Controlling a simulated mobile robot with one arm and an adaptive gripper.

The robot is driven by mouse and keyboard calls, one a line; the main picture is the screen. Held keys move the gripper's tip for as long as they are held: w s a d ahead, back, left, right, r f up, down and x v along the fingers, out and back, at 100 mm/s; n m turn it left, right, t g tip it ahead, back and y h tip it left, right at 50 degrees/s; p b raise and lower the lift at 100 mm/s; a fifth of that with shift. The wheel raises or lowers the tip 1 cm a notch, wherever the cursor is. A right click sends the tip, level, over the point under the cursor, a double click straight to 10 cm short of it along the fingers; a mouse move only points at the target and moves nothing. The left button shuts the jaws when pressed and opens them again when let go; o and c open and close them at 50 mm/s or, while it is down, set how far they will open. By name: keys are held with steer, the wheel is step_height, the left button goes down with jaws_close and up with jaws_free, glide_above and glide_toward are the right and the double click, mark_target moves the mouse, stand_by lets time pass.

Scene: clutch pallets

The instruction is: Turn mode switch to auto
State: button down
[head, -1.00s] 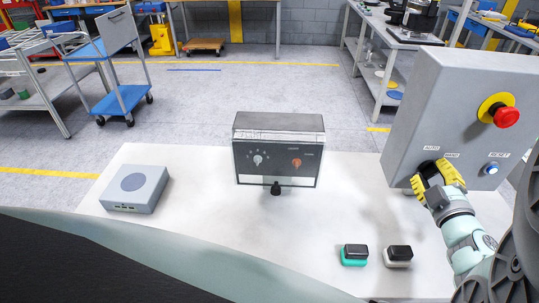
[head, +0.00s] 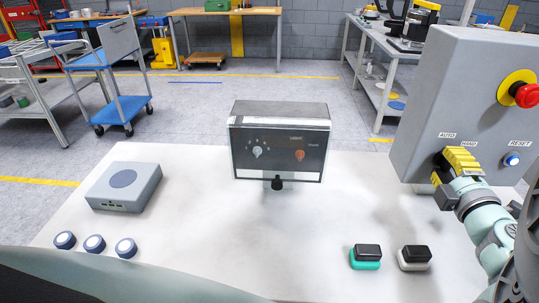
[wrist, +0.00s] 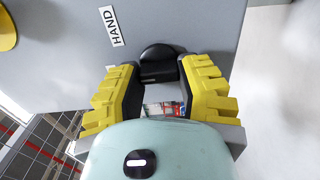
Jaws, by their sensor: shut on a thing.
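A grey control box (head: 440,85) stands at the right of the head view, with AUTO (head: 447,135) and HAND (head: 469,143) labels on its front. My gripper (head: 453,166) is at the box front just below these labels, and its yellow fingers hide the mode switch there. In the wrist view, the black mode switch knob (wrist: 160,58) sits between the yellow fingers of my gripper (wrist: 157,78), which are shut on it. The HAND label (wrist: 112,26) is at the upper left of the knob. Which way the knob points is unclear.
The box also carries a red emergency button (head: 527,95) and a blue-lit RESET button (head: 511,160). On the white table (head: 220,235) are a dark-fronted panel (head: 279,145), a grey box (head: 124,187), a green-based switch (head: 366,257) and several small pieces.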

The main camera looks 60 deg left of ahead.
stand_by(0.4)
steer(key=c, duration=0.5)
jaws_free()
steer(key=shift+c, duration=0.2)
steer(key=shift+s+d, duration=0.2)
steer(key=shift+d, duration=0.25)
steer(key=v, duration=1.1)
steer(key=shift+s, duration=0.1)
